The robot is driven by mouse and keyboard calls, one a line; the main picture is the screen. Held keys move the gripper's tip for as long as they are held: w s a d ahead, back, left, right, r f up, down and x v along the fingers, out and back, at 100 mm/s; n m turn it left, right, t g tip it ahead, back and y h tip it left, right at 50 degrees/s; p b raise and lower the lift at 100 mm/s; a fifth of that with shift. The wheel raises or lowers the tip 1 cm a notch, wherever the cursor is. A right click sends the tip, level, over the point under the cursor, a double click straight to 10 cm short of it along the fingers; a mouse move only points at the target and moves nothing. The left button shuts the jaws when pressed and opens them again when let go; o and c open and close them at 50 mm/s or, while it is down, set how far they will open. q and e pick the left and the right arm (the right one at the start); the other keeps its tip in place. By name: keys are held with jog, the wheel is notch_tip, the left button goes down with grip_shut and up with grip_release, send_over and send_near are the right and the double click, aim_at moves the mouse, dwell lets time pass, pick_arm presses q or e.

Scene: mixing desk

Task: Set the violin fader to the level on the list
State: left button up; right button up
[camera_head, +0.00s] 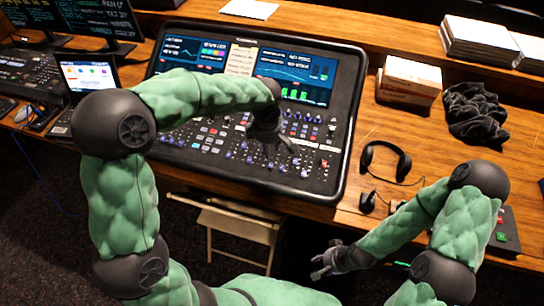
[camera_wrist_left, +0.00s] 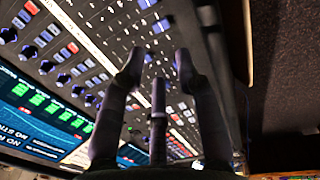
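The mixing console (camera_head: 345,150) lies on the desk, with rows of knobs, buttons and faders below its screens. My left gripper (camera_head: 288,146) is over the lower right part of the control surface. In the left wrist view my left gripper (camera_wrist_left: 157,68) has its dark fingers spread apart, with nothing between them, over rows of small controls. I cannot tell whether a fingertip touches one. A cream panel with small text (camera_head: 241,59) stands between the screens; its words are unreadable. The violin fader's label cannot be made out. My right gripper (camera_head: 325,262) hangs low in front of the desk, apart from the console.
Headphones (camera_head: 386,160), a black cloth (camera_head: 474,112) and a small box (camera_head: 410,78) lie right of the console. A laptop (camera_head: 90,77) and monitors stand left. A folding chair (camera_head: 237,222) is below the front edge.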

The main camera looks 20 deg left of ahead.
aim_at(270, 165)
pick_arm(q)
jog(key=f, duration=0.3)
jog(key=f+b, duration=0.1)
jog(key=f, duration=0.5)
jog(key=shift+w+f+b, duration=0.4)
